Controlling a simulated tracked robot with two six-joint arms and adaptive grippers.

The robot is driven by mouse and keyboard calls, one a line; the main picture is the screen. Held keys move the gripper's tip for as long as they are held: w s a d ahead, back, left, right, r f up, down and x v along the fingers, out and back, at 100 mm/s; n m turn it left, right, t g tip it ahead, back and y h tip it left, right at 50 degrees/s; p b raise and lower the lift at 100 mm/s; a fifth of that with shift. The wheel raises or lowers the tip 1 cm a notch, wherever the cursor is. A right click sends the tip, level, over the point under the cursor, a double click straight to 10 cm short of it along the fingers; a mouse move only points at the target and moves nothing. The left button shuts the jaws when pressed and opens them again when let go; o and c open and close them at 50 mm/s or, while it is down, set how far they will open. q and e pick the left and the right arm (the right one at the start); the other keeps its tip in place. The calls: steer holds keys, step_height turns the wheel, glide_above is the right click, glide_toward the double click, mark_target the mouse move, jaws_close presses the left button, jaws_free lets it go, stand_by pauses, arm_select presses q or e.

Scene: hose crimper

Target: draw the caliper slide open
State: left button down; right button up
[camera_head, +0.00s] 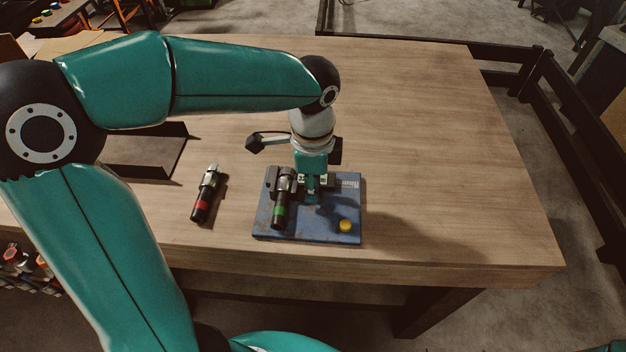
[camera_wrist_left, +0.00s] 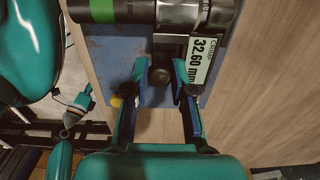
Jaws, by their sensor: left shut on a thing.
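The caliper is part of the crimp gauge on a blue baseplate (camera_head: 330,232). In the left wrist view its white readout (camera_wrist_left: 204,55) says CRIMP 32.60 mm. A dark round knob (camera_wrist_left: 159,76), seemingly the slide's grip, sits below the metal body, between my left fingers. My left gripper (camera_head: 313,196) points down over the plate and is shut on this knob; in the head view the gripper hides it. A black hose end with a green band (camera_head: 280,211) lies at the gauge's left. My right gripper (camera_wrist_left: 86,96) seems to show small at the wrist view's left; its fingers are unclear.
A yellow button (camera_head: 345,226) stands on the plate's front right corner. A red-banded hose end (camera_head: 205,196) lies left of the plate. A shallow dark tray (camera_head: 150,150) is further left, partly behind my arm. The table's right side is clear.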

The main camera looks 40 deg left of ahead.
mark_target(320, 198)
arm_select(q)
steer(key=shift+w+d, duration=0.4)
steer(key=shift+d, duration=0.2)
stand_by(0.6)
steer(key=shift+c, duration=1.2)
jaws_free()
steer(key=shift+r, duration=0.1)
step_height(320, 198, up, 9)
steer(key=p, duration=0.8)
